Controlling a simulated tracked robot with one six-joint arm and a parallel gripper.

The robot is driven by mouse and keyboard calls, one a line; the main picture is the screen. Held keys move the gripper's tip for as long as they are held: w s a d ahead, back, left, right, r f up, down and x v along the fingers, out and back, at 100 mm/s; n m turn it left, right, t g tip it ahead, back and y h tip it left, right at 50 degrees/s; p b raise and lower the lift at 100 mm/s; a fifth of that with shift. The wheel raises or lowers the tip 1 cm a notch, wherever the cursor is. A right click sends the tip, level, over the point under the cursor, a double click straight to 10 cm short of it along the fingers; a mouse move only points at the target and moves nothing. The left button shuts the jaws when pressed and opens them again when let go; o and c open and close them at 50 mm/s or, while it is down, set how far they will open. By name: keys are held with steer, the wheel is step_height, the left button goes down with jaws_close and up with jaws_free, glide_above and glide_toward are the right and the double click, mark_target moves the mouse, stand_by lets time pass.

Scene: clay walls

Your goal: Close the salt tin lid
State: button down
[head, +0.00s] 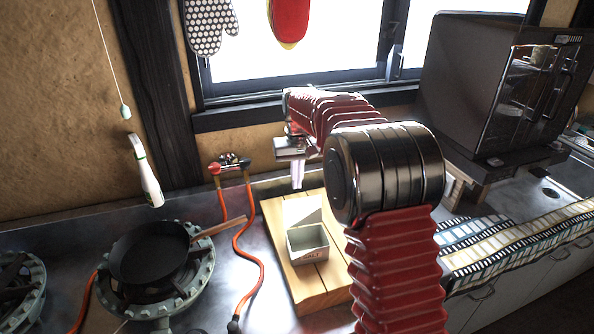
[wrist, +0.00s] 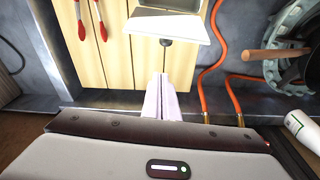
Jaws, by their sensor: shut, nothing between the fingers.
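The salt tin (head: 307,250) is a pale box marked SALT, standing on a wooden board. Its lid (head: 302,211) is open and stands up at the tin's back edge. In the wrist view the lid (wrist: 168,26) is a white panel at the top centre, with a small dark knob at its near edge. My gripper (head: 297,184) is shut and empty, above and behind the raised lid. In the wrist view my gripper (wrist: 162,78) points toward the board, just short of the lid and apart from it in the picture.
The wooden board (head: 278,234) lies on a metal counter. Left of it are orange hoses (head: 260,262) and a black pan (head: 150,258) on a burner. Red-handled tools (wrist: 98,20) lie on the board. A dark oven (head: 480,85) stands right. A window is behind.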

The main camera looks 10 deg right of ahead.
mark_target(302, 210)
steer(key=shift+s+f, duration=0.3)
steer(key=shift+s, duration=0.3)
steer(key=shift+s+f, duration=0.25)
steer(key=shift+s, duration=0.35)
steer(key=shift+s+f, duration=0.3)
steer(key=shift+s, duration=0.3)
steer(key=shift+s+d, duration=0.1)
steer(key=shift+d, duration=0.15)
